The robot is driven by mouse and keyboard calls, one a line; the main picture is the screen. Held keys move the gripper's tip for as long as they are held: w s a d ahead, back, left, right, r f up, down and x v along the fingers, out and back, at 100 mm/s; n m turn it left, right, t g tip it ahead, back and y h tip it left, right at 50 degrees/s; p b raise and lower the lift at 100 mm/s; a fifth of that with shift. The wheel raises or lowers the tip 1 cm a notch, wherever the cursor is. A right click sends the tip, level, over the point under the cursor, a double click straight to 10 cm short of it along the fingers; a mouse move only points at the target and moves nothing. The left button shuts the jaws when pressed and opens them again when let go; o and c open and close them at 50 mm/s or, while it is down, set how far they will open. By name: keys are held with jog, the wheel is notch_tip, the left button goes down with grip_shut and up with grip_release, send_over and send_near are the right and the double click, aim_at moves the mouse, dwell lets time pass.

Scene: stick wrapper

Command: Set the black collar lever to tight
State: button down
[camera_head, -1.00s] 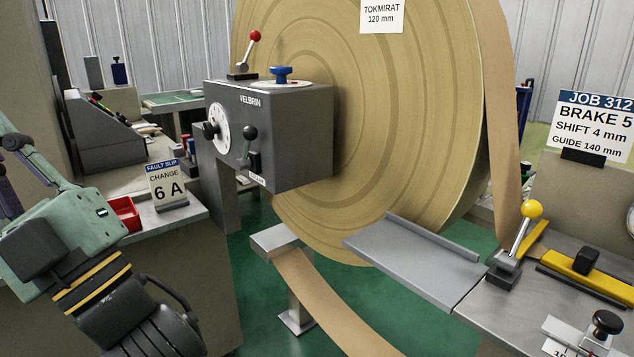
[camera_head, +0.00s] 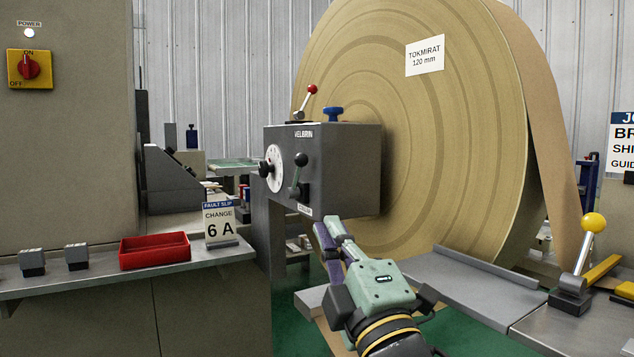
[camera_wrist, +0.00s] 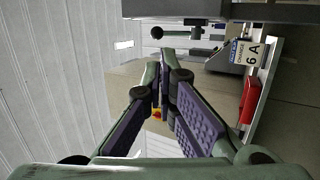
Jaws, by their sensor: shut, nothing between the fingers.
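The black collar lever (camera_head: 299,175) is on the front face of the grey VELBRIN box (camera_head: 345,170). It points up, with its round knob at the top and a small label under its base, too small to read. What looks like the same lever (camera_wrist: 178,33) shows sideways near the top of the wrist view. My gripper (camera_head: 328,228) is just below the box's lower front edge, apart from the lever. Its purple-padded fingers also show in the wrist view (camera_wrist: 161,75); they come together at the tips with nothing held.
A red-knobbed lever (camera_head: 306,101) and a blue knob (camera_head: 333,114) stand on the box top. A dial (camera_head: 273,168) is on its left side. The large paper roll (camera_head: 440,150) is behind. A fault slip sign (camera_head: 219,222) and red tray (camera_head: 155,251) stand at left.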

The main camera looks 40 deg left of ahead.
jog(key=p, duration=1.5)
send_near(302, 165)
jog(key=x, duration=0.7)
jog(key=shift+f, duration=0.1)
jog(key=shift+w+a+r+h+p, duration=0.15)
jog(key=shift+r+h+p, duration=0.15)
jog(key=shift+p, duration=0.35)
